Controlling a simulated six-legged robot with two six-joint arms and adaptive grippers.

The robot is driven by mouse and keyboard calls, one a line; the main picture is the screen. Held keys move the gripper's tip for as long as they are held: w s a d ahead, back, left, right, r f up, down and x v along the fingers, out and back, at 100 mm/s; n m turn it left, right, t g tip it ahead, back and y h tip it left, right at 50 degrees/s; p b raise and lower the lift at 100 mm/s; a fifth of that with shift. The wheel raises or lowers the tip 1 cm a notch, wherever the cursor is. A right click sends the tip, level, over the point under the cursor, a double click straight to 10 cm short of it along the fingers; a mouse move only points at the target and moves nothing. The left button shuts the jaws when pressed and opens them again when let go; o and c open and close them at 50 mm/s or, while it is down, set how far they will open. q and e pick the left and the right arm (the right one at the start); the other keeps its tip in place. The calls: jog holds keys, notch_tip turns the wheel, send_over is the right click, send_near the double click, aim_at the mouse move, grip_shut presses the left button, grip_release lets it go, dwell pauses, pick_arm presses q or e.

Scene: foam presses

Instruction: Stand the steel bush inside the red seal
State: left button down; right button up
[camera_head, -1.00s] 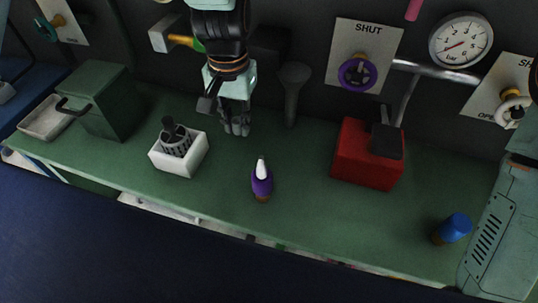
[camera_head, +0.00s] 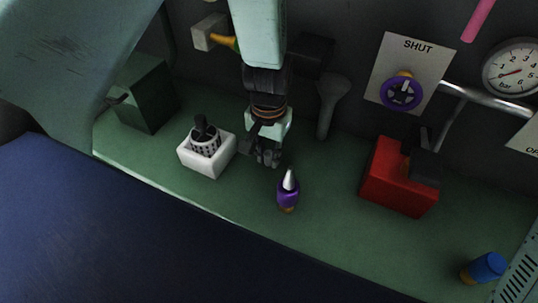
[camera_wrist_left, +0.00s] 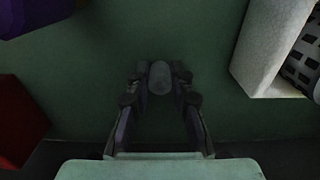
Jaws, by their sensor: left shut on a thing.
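My left gripper (camera_head: 265,158) hangs over the green bench between the white box and the purple bottle. In the left wrist view its fingers (camera_wrist_left: 160,76) are shut on a small grey rounded piece, which I take to be the steel bush (camera_wrist_left: 160,78). The piece sits between the fingertips with green bench behind it. In the head view I cannot make it out against the dark fingers. I cannot pick out a red seal in either view. My right gripper is not in view.
A white box (camera_head: 222,164) with a perforated holder (camera_head: 205,143) stands left of the gripper. A purple bottle (camera_head: 287,194) with a pale tip stands in front. A red box (camera_head: 388,184) and a blue-capped item (camera_head: 488,266) are to the right. Bench between bottle and red box is clear.

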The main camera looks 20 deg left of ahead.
pick_arm(q)
jog(key=shift+s+f, duration=0.1)
jog(key=shift+f, duration=0.25)
jog(key=shift+w+d+f, duration=0.1)
jog(key=shift+w+f, duration=0.05)
jog(key=shift+w, duration=0.2)
jog(key=c, duration=1.6)
grip_release()
jog(key=o, duration=0.4)
jog(key=shift+s, duration=0.25)
jog(key=shift+w, duration=0.1)
jog(key=shift+w, duration=0.1)
